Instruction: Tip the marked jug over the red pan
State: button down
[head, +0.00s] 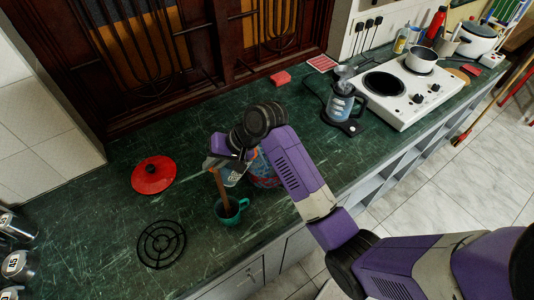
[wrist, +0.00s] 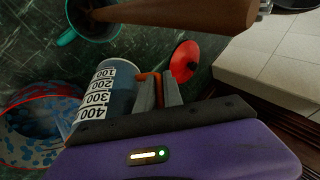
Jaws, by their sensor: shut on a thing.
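My gripper (wrist: 160,92) is shut on the orange handle of the marked jug (wrist: 105,90), a clear jug with 100 to 400 printed on its side. In the head view the jug (head: 233,174) is partly hidden by my gripper (head: 218,160). The jug's clear end overlaps the pan's edge in that view. In the head view the pan (head: 264,172) is mostly hidden behind my arm. I cannot tell whether anything flows from the jug.
A teal mug (head: 229,213) stands close by, with a brown stick (head: 218,185) rising from it near my gripper. A red lid (head: 153,174) and a black trivet (head: 161,244) lie to the left. A kettle (head: 343,103) and white stove (head: 405,88) stand at right.

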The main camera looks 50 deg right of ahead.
jog(key=shift+s+d+r+m+t+y, duration=0.2)
jog(key=shift+d+r+t+y, duration=0.25)
jog(key=shift+y, duration=0.3)
jog(key=shift+s+d+r+m+t+y, duration=0.15)
jog(key=shift+d+m+t+y, duration=0.1)
jog(key=shift+d+y, duration=0.4)
dwell(1.9)
jog(key=shift+s+d+r+t+y+b, duration=0.1)
jog(key=shift+d+r+t+y+b, duration=0.15)
jog(key=shift+r+y+b, duration=0.35)
dwell(1.6)
jog(key=shift+w+a+f+n+h+p, duration=0.25)
jog(key=shift+a+f+h+p, duration=0.3)
jog(key=shift+a+h+p, duration=0.2)
jog(key=shift+a+f+g+h, duration=0.15)
jog(key=shift+a+g+h, duration=0.1)
jog(key=shift+g+h, duration=0.25)
jog(key=shift+f, duration=0.2)
jog(key=shift+w+a+f+g+h, duration=0.2)
jog(key=shift+a+g+h, duration=0.15)
jog(key=shift+h, duration=0.2)
jog(key=shift+w+a+r+n+g+h, duration=0.4)
jog(key=shift+a+h, duration=0.4)
jog(key=shift+h, duration=0.35)
jog(key=shift+w+a+r+n+g+h, duration=0.2)
jog(key=shift+a+g+h, duration=0.45)
jog(key=shift+h, duration=0.45)
jog(key=shift+w+a+r+n+g+h, duration=0.25)
jog(key=shift+a+r+n+g+h, duration=0.15)
jog(key=shift+a+h, duration=0.65)
